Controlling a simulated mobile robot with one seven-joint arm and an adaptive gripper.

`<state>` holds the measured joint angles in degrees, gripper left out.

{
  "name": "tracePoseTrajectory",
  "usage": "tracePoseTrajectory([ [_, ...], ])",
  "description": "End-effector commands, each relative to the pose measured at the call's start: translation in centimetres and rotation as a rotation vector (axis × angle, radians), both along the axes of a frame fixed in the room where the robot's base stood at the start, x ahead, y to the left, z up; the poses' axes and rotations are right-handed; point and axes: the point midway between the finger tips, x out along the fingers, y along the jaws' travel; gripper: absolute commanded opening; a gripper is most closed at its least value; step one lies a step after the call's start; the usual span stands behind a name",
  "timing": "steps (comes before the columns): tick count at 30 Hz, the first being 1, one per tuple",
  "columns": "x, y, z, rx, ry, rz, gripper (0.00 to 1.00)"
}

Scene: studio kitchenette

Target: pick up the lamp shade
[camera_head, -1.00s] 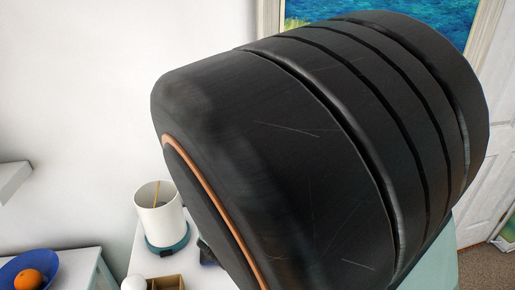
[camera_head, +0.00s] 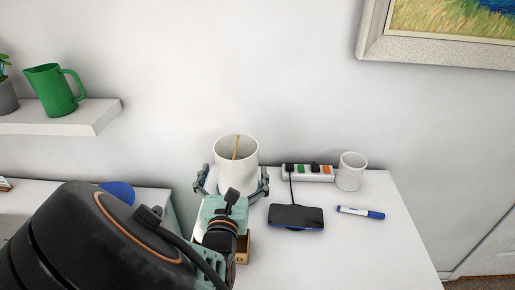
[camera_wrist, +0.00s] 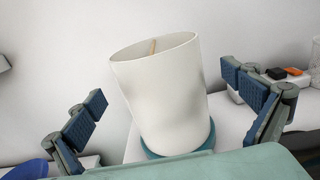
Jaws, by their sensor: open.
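The lamp shade (camera_head: 237,158) is a white, open-topped cylinder with a thin tan stick inside it. It stands on the white table near the wall, and in the wrist view (camera_wrist: 163,95) it sits on a teal base (camera_wrist: 180,152). My gripper (camera_head: 231,183) is open, with one blue-padded finger on each side of the shade. In the wrist view my gripper (camera_wrist: 168,105) shows visible gaps between both pads and the shade. The lower part of the shade is hidden by my gripper in the head view.
A small wooden box (camera_head: 243,248) is partly behind my gripper. A shelf (camera_head: 65,118) with a green pitcher (camera_head: 54,90) is at left.

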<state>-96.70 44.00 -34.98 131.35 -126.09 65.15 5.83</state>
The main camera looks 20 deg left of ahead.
Motion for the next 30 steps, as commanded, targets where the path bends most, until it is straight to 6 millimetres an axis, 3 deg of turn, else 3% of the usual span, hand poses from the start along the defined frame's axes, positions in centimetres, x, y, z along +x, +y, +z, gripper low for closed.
tracePoseTrajectory([
  [13,4.8,1.7,-0.2,0.0,0.0,-0.002,1.0],
  [22,5.3,1.8,-0.3,0.001,0.0,-0.002,1.0],
  [30,5.3,1.8,-0.3,0.001,0.0,-0.002,0.71],
])
